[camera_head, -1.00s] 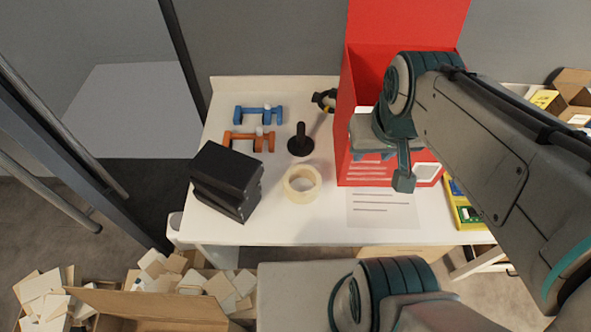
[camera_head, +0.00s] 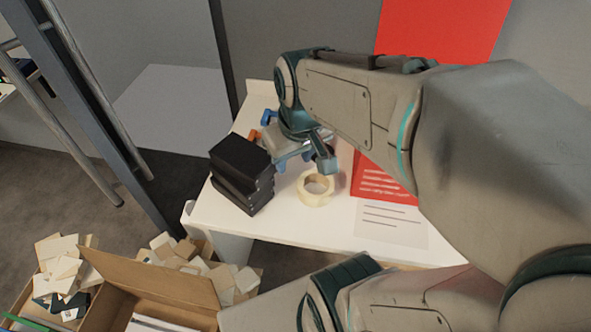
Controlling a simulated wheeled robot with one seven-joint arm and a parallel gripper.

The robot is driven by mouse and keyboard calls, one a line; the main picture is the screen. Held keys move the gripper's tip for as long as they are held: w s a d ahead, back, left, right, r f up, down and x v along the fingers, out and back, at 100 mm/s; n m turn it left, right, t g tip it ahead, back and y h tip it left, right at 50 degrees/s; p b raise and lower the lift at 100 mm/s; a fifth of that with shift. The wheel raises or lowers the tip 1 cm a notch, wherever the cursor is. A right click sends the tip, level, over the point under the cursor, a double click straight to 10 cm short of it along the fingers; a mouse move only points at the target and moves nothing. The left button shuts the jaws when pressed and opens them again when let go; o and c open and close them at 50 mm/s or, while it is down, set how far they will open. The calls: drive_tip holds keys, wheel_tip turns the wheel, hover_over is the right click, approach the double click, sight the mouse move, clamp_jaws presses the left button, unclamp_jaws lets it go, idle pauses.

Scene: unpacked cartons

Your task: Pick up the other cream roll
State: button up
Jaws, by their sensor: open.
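One cream roll (camera_head: 316,199), a ring like packing tape, lies flat on the white table (camera_head: 290,230) near its front edge. No second roll shows. My gripper (camera_head: 292,163) points down above the table, behind and to the left of the roll and apart from it. Its blue-grey fingers show only partly below the wrist; nothing is seen between them. The arm hides much of the table's back.
A stack of black boxes (camera_head: 241,172) stands just left of my gripper. A red box (camera_head: 378,178) and a printed sheet (camera_head: 390,222) are on the right. Blue and orange tools show partly behind. An open carton (camera_head: 150,287) is on the floor at front left.

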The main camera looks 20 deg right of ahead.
sight(305, 193)
drive_tip(key=w+d+f+n+g+b, duration=0.1)
drive_tip(key=w+d+f+b, duration=0.1)
drive_tip(key=f, duration=0.6)
drive_tip(key=w+d+f+n+b, duration=0.1)
drive_tip(key=w+d+f+b, duration=0.1)
drive_tip(key=f, duration=0.6)
drive_tip(key=w+d+f+n+g+b, duration=0.1)
drive_tip(key=w+d+f+n+b, duration=0.1)
drive_tip(key=f, duration=0.6)
drive_tip(key=shift+w+d+g+b, duration=0.15)
drive_tip(key=shift+w+d+b, duration=0.1)
drive_tip(key=shift+w+b, duration=0.4)
drive_tip(key=shift+w+d+g+b, duration=0.2)
drive_tip(key=shift+w+b, duration=0.25)
drive_tip(key=shift+b, duration=0.3)
drive_tip(key=shift+w+d+f, duration=0.1)
drive_tip(key=shift+w+f, duration=0.1)
drive_tip(key=shift+f, duration=1.1)
drive_tip(key=shift+w+f, duration=0.2)
drive_tip(key=shift+f, duration=1.1)
clamp_jaws()
